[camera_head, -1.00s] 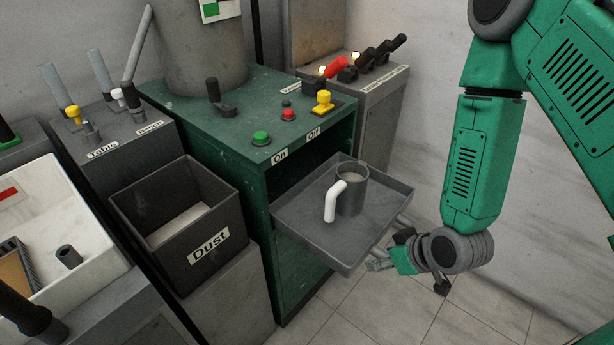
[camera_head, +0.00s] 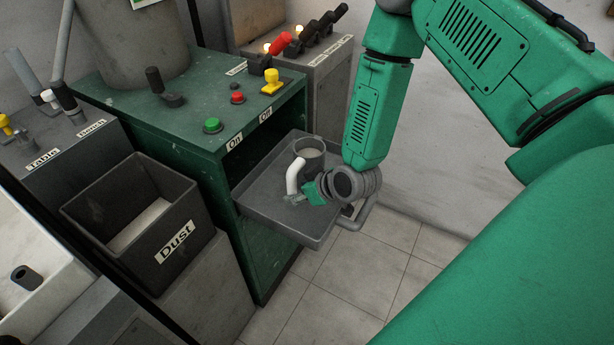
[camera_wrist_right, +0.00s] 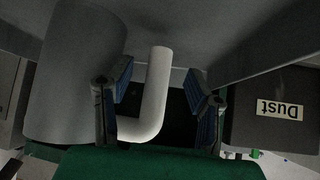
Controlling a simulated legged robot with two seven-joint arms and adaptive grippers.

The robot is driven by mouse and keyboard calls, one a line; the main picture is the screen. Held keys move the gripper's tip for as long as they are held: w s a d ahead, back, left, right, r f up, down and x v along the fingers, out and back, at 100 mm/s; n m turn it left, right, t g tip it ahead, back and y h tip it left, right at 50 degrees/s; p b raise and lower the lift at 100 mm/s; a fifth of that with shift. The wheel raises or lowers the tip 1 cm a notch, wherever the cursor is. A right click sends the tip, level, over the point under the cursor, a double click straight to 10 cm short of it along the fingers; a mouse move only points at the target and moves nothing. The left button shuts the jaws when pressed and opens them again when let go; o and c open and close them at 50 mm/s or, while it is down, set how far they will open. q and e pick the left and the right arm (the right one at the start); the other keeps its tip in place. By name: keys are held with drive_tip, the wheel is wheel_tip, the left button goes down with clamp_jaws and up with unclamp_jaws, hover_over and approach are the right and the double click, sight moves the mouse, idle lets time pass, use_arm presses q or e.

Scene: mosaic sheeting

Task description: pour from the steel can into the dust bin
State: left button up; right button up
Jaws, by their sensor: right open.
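The steel can (camera_head: 311,150) stands upright on the grey tray (camera_head: 262,212) that juts from the green cabinet. Its white handle (camera_head: 293,177) points toward the front left. My right gripper (camera_head: 292,200) is at the handle, low over the tray. In the right wrist view the gripper (camera_wrist_right: 160,95) is open, with the white handle (camera_wrist_right: 158,88) between its blue-padded fingers and the can (camera_wrist_right: 70,75) to the left. The dust bin (camera_head: 180,245) is an open dark box labelled Dust, left of the cabinet, with pale material at its bottom. My left gripper is not seen.
The green cabinet (camera_head: 190,110) carries green, red and yellow buttons and a large grey cylinder (camera_head: 130,40). A lever box (camera_head: 335,60) stands behind it. A white sink-like basin (camera_head: 45,270) is at the left. The tiled floor (camera_head: 340,285) in front is clear.

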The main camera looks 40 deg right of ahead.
drive_tip(key=x, duration=0.3)
drive_tip(key=shift+w+f, duration=0.15)
drive_tip(key=shift+w, duration=0.1)
drive_tip(key=shift+c, duration=0.3)
clamp_jaws()
